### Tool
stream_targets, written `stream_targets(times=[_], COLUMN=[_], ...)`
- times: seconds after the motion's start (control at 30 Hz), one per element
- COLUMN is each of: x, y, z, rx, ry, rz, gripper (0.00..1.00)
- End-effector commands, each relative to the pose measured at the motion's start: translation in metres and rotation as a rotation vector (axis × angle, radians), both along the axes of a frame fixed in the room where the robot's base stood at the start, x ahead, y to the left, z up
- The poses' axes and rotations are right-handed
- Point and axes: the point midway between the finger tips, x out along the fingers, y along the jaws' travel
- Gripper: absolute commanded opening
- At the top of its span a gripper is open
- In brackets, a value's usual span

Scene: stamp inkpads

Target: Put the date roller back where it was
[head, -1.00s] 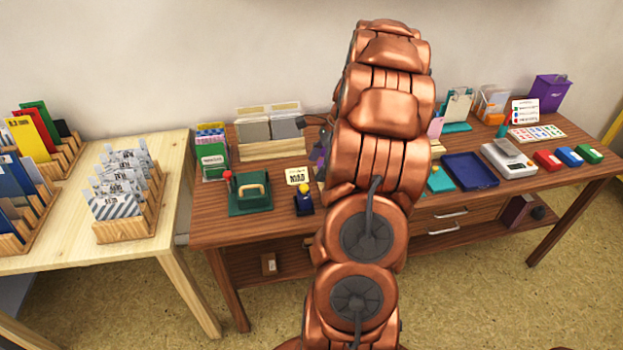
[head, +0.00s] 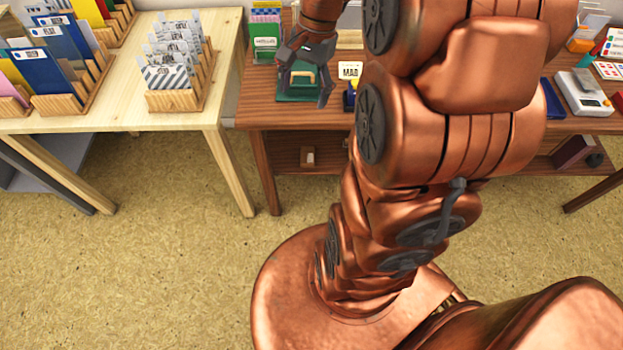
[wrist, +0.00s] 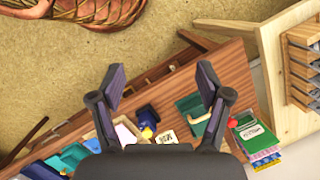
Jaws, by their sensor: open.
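My gripper (head: 304,92) is open over the left end of the brown desk (head: 270,113). In the wrist view its fingers (wrist: 161,72) are spread with nothing between them. A small dark blue item with a yellow knob (wrist: 147,116) stands on the desk; I cannot tell for sure that it is the date roller. In the head view it is partly hidden behind my arm (head: 350,95). Beside it is a green base with a tan handle (wrist: 195,118), below my gripper in the head view (head: 290,97). A small printed card (head: 350,71) stands behind the blue item.
A pale wooden table (head: 130,119) with card racks (head: 180,98) stands left of the desk. A green card holder (head: 265,45) is at the desk's back left. A white scale (head: 583,92) is at the right. My arm hides the desk's middle.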

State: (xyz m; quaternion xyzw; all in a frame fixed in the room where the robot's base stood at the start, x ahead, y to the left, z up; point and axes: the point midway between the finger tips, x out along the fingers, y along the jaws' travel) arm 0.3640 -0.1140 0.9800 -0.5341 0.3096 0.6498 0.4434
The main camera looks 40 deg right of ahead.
Motion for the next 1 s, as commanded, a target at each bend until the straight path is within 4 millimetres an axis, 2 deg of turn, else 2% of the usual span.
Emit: stream_targets(times=[0.03, 0.2, 0.4, 0.5, 0.7, 0.83, 1.0], x=[-0.011, -0.051, -0.103, -0.129, -0.165, -0.173, -0.174], y=[0.018, 0.061, 0.095, 0.105, 0.113, 0.114, 0.114], z=[0.003, 0.006, 0.005, 0.002, -0.005, -0.006, -0.007], rx=[-0.010, -0.044, -0.080, -0.092, -0.107, -0.111, -0.111], ry=[-0.004, -0.015, -0.027, -0.029, -0.031, -0.032, -0.033], rz=[0.086, 0.374, 0.708, 0.862, 1.075, 1.131, 1.142], gripper=[0.77, 0.77, 0.77, 0.77, 0.77, 0.77, 0.77])
